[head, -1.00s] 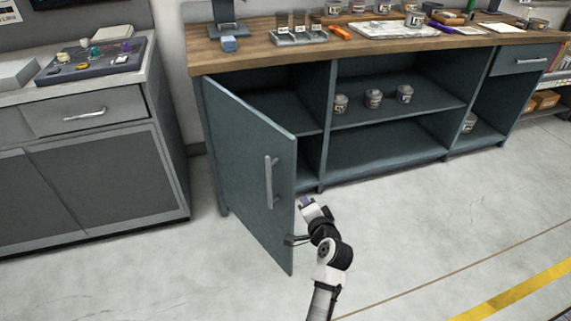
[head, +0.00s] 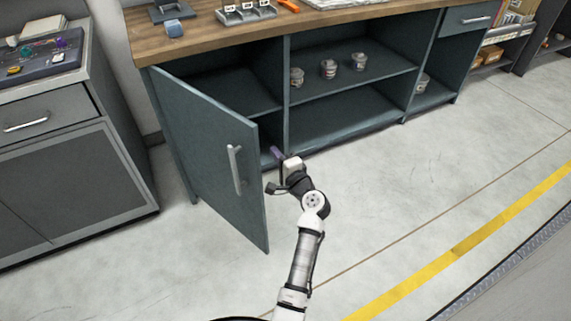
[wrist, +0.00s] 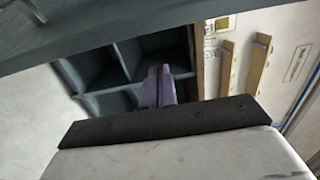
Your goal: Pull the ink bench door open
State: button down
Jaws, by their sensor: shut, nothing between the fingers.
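The ink bench door (head: 210,155) is a teal panel hinged at the bench's left side and stands well open, swung out into the room. Its silver bar handle (head: 235,169) is on the outer face, near the free edge. My gripper (head: 276,152) is on the inner side of the door, to the right of its free edge and apart from the handle. In the wrist view the purple fingers (wrist: 159,86) are together and empty, in front of the bench's open compartments. A teal panel with a bit of metal handle crosses the top of that view, likely the door (wrist: 130,32).
The ink bench has a wooden top (head: 200,32) and open shelves with several small jars (head: 328,68). A grey cabinet (head: 60,180) stands at left. The floor (head: 400,190) to the right and in front is clear.

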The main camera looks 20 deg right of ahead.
jog(key=shift+s+a+p, duration=0.3)
jog(key=shift+a+p, duration=0.05)
jog(key=shift+a, duration=0.6)
jog(key=shift+s+a+p, duration=0.25)
jog(key=shift+a+p, duration=0.1)
jog(key=shift+a, duration=0.55)
